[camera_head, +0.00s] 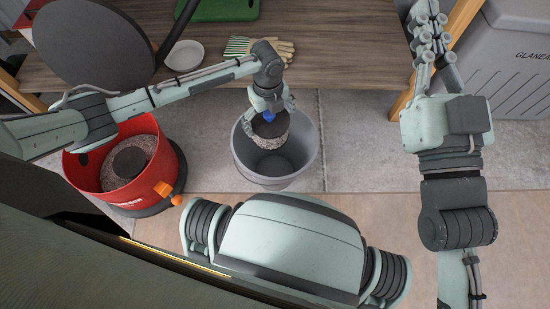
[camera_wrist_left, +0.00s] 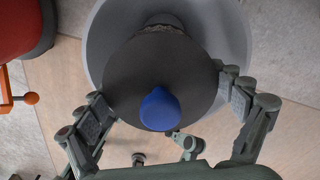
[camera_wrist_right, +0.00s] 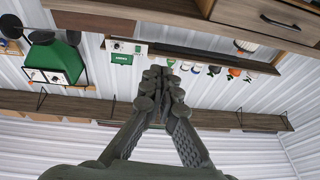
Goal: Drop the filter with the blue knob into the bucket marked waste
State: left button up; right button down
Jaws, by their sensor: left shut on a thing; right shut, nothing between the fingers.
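The filter (camera_head: 273,130) has a dark round top with a blue knob (camera_head: 268,116) and a speckled, light side. My left gripper (camera_head: 270,108) is shut on it, with a finger on either side. In the left wrist view the dark top (camera_wrist_left: 135,75) and blue knob (camera_wrist_left: 160,108) show between the fingers. The filter hangs upright over the mouth of a grey bucket (camera_head: 303,155), whose rim also shows in the left wrist view (camera_wrist_left: 96,45). No marking on the bucket is visible. My right gripper (camera_head: 430,38) is shut and empty, raised at the right.
A red canister (camera_head: 80,170) with a speckled filling and an orange handle stands left of the bucket. A wooden bench (camera_head: 340,50) behind holds gloves (camera_head: 262,48), a white bowl (camera_head: 185,55) and a green case (camera_head: 215,9). A grey bin (camera_head: 515,70) stands right.

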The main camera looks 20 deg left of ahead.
pick_arm(q)
notch_tip(320, 180, down, 3)
jog(key=b, duration=0.3)
jog(key=shift+f, duration=0.1)
pick_arm(e)
jog(key=s+d+r+t+y, duration=0.1)
jog(key=s+d+r+t, duration=0.1)
jog(key=s+r+t, duration=0.2)
jog(key=shift+d+r+t, duration=0.15)
jog(key=shift+r+t, duration=0.95)
jog(key=shift+r, duration=0.3)
pick_arm(q)
jog(key=o, duration=0.9)
notch_tip(320, 180, up, 12)
